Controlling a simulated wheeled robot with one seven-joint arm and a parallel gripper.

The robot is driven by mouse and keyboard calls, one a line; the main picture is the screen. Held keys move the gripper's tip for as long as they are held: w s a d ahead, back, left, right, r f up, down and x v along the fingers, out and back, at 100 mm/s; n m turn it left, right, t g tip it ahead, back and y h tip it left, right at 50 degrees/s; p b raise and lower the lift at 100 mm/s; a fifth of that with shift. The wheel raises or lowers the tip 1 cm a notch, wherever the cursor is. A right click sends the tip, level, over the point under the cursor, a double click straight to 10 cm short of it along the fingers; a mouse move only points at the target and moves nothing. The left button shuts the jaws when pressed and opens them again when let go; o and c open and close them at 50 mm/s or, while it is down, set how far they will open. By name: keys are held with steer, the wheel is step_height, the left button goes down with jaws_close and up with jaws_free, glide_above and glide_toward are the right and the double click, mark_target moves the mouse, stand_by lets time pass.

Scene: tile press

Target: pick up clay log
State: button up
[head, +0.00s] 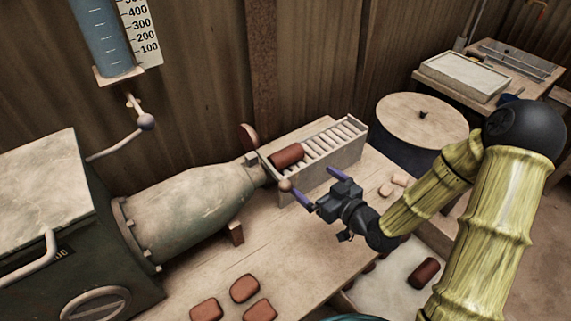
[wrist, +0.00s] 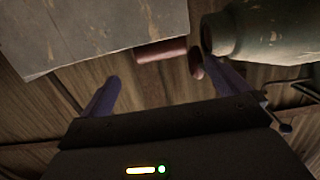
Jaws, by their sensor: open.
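The reddish-brown clay log (head: 287,156) lies on the near end of a slatted roller rack (head: 350,138), beside the press nozzle. In the wrist view the clay log (wrist: 161,50) shows beyond the fingertips, partly hidden by a pale panel edge. My gripper (head: 317,187) is open and empty, in front of the rack and to the right of the log, apart from it. Its two purple fingers also show in the wrist view (wrist: 165,88), spread wide with nothing between them.
The grey press barrel (head: 190,210) stands left of the rack, with a ball-ended handle (head: 285,185) near the log. Several clay pieces (head: 244,288) lie on the wooden table (head: 290,250). A round-lidded drum (head: 421,118) stands behind right.

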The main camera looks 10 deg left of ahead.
mark_target(291, 163)
steer(key=b+x, duration=0.2)
steer(key=x, duration=0.6)
steer(key=shift+s+r, duration=0.1)
steer(key=shift+r, duration=0.05)
steer(key=shift+w+a, duration=0.3)
steer(key=x, duration=0.5)
steer(key=shift+w, duration=0.15)
steer(key=shift+c, duration=0.2)
steer(key=c, duration=0.9)
